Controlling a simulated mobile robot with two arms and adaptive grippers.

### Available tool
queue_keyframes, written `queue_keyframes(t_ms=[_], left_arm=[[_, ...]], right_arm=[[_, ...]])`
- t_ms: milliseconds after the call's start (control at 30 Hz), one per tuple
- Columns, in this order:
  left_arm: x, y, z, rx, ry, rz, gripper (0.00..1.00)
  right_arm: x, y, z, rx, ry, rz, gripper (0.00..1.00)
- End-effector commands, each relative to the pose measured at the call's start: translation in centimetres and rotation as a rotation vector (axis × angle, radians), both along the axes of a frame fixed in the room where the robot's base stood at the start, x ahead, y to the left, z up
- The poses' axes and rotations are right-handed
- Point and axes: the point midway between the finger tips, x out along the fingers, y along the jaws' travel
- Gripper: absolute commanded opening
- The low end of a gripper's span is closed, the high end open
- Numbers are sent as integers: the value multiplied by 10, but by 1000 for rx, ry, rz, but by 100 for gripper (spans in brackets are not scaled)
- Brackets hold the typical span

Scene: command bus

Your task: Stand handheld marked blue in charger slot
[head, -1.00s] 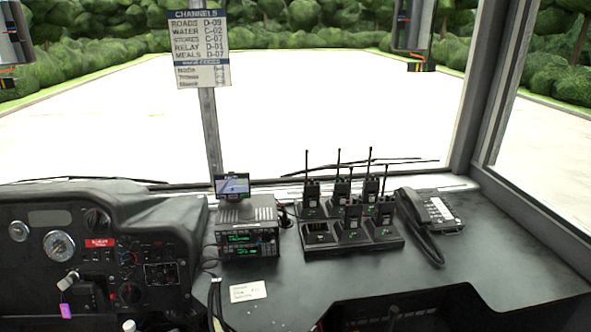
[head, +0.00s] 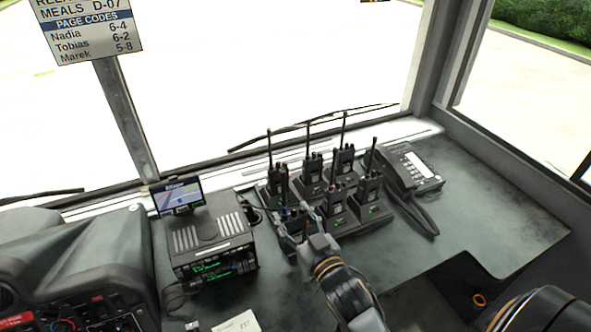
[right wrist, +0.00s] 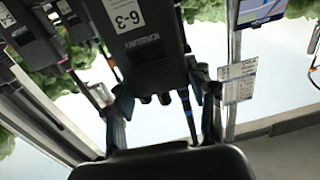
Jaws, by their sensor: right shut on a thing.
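The charger (head: 376,216) stands on the dash with several black handhelds upright in its slots. My right gripper (head: 297,213) is at its front left slot, fingers around a black handheld (head: 295,224) that looks upright there. Whether its base is fully seated is hidden. My left gripper is not in view.
A desk phone (head: 412,175) with a coiled cord stands right of the charger. A radio unit (head: 212,245) with a small screen (head: 179,194) on top stands to the left. The windshield is behind. The dash right of the phone is clear.

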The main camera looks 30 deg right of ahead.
Motion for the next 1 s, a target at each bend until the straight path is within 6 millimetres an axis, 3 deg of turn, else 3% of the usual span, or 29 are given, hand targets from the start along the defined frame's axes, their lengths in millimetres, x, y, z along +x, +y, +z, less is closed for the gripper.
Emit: queue_keyframes(t_ms=[33,100,300,567,1000], left_arm=[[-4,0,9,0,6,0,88],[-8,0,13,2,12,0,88],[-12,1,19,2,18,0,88],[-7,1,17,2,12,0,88],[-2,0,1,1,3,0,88]], right_arm=[[19,-10,13,-5,-10,-8,0],[39,-22,20,-2,-11,-22,0],[72,-45,33,4,-11,-50,0],[80,-52,33,7,-10,-58,0],[79,-51,16,7,-10,-57,0]])
